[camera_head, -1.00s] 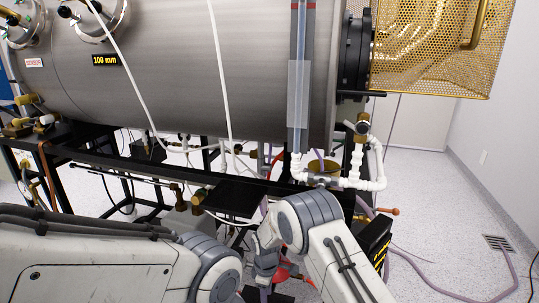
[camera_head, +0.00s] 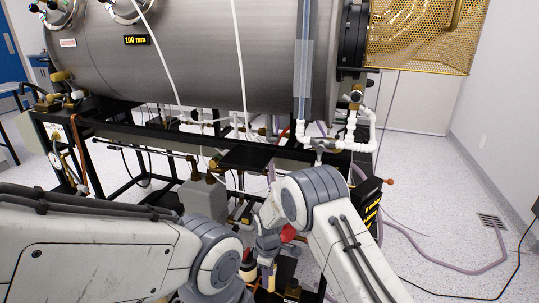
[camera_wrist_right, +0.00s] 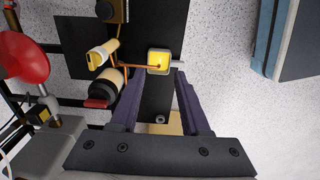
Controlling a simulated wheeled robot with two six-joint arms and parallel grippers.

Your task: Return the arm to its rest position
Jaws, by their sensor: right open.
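My right arm comes in from the lower right in the head view and bends down at a grey joint. Its gripper (camera_head: 268,275) hangs low in the middle, small and partly hidden by the arm. In the right wrist view the two dark purple fingers of this gripper (camera_wrist_right: 158,100) stand apart with nothing between them. Beyond them is a black plate with a yellow-topped fitting (camera_wrist_right: 159,61). My left arm stretches in from the left in the head view; its gripper is not seen.
A large steel chamber (camera_head: 210,60) on a black frame (camera_head: 120,130) fills the back. White pipes (camera_head: 352,143) and a gold mesh guard (camera_head: 420,35) are at its right. A red round part (camera_wrist_right: 22,60) shows at left in the wrist view.

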